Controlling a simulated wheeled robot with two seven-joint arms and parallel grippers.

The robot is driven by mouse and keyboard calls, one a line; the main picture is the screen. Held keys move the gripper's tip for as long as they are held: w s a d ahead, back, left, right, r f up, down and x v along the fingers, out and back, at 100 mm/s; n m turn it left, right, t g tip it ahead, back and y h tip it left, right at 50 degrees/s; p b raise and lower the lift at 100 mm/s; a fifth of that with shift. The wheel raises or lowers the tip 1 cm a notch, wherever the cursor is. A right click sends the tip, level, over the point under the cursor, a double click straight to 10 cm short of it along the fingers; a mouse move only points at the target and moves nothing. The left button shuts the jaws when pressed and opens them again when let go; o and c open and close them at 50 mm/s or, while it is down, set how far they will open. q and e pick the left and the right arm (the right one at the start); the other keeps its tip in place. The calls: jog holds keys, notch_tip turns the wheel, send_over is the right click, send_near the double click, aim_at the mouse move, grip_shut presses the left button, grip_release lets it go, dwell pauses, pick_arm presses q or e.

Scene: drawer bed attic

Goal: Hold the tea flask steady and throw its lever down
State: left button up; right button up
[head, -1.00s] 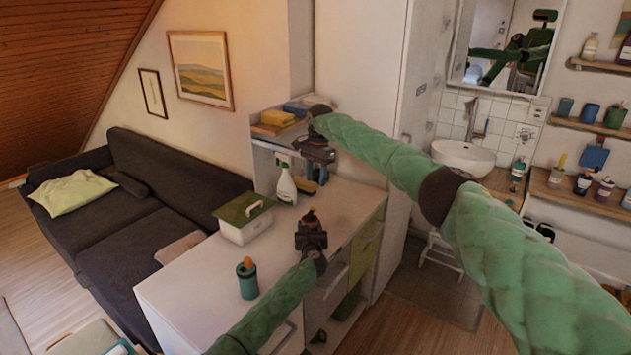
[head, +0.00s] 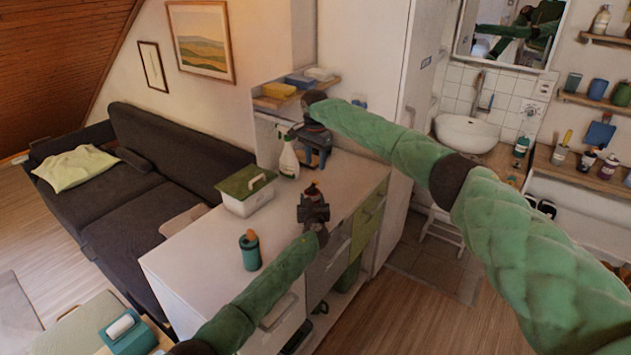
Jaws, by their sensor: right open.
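A small dark thing with a reddish-brown top (head: 312,188) shows at the tip of my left gripper (head: 313,205), over the white counter. The gripper hides most of it, so I cannot tell whether the jaws are closed on it. A teal cylinder with an orange-tan piece sticking up (head: 250,252) stands upright on the counter, left of my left forearm and apart from both grippers. I cannot tell for certain which of these is the tea flask, and I make out no clear lever. My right gripper (head: 316,162) is open, pointing down over the counter's far end, behind the left one.
The white counter (head: 190,268) holds a white box with a green lid (head: 246,191) and a spray bottle (head: 289,162) close to my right gripper. A wall shelf (head: 268,101) with yellow and blue blocks is behind. A dark sofa (head: 115,205) stands left. The counter's near left part is clear.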

aim_at(313, 186)
notch_tip(313, 186, down, 8)
jog(key=shift+f, duration=0.25)
